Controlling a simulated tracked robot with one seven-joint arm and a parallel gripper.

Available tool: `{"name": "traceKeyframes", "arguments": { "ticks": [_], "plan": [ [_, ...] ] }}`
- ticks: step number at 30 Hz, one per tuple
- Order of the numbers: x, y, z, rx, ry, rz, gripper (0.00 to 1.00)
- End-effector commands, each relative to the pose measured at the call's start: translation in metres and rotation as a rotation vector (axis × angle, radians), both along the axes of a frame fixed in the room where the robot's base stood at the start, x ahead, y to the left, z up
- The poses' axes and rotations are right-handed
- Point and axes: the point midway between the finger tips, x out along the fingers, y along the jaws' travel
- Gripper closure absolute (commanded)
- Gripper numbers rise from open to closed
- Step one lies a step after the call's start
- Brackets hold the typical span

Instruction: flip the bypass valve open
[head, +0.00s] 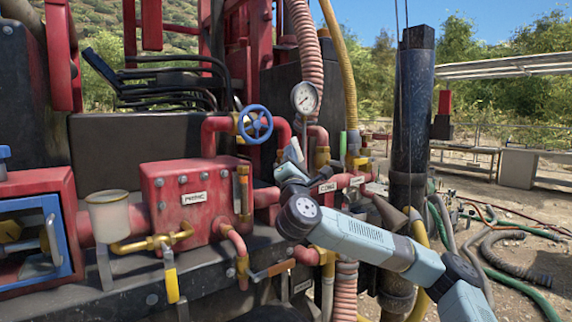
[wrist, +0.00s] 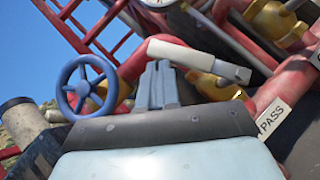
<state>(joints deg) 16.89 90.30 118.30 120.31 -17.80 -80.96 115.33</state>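In the wrist view a pale grey-white lever handle (wrist: 200,60) lies across a brass valve body (wrist: 212,86) on a red pipe. A label reading "PASS" (wrist: 272,118), its start hidden, sits on the pipe to the right. My gripper (wrist: 158,66) has its two blue-grey fingers together, with nothing visible between them. Its tips are just below the lever's left part in the picture; I cannot tell whether they touch. In the head view my gripper (head: 287,160) is beside the red pipework below the pressure gauge, and my wrist hides much of the valve.
A blue handwheel (head: 255,124) and a pressure gauge (head: 305,98) stand close above my gripper. A red pump block (head: 195,203) is to the left. A ribbed red hose (head: 306,45) and a dark vertical column (head: 411,120) are nearby. Open ground lies at right.

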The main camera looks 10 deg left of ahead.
Motion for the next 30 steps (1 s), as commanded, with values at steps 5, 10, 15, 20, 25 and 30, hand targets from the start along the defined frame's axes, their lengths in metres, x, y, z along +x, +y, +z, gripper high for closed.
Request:
{"name": "traceKeyframes", "arguments": {
  "ticks": [5,10,15,20,25,30],
  "plan": [
    [0.007,-0.008,0.011,0.001,0.000,-0.001,1.00],
    [0.013,-0.014,0.017,0.001,-0.001,-0.001,1.00],
    [0.018,-0.019,0.022,0.001,-0.001,-0.001,1.00],
    [0.020,-0.022,0.024,0.001,-0.001,-0.001,1.00],
    [0.022,-0.024,0.025,0.000,-0.001,-0.001,1.00],
    [0.022,-0.024,0.025,0.000,-0.001,-0.002,1.00]
  ]
}}
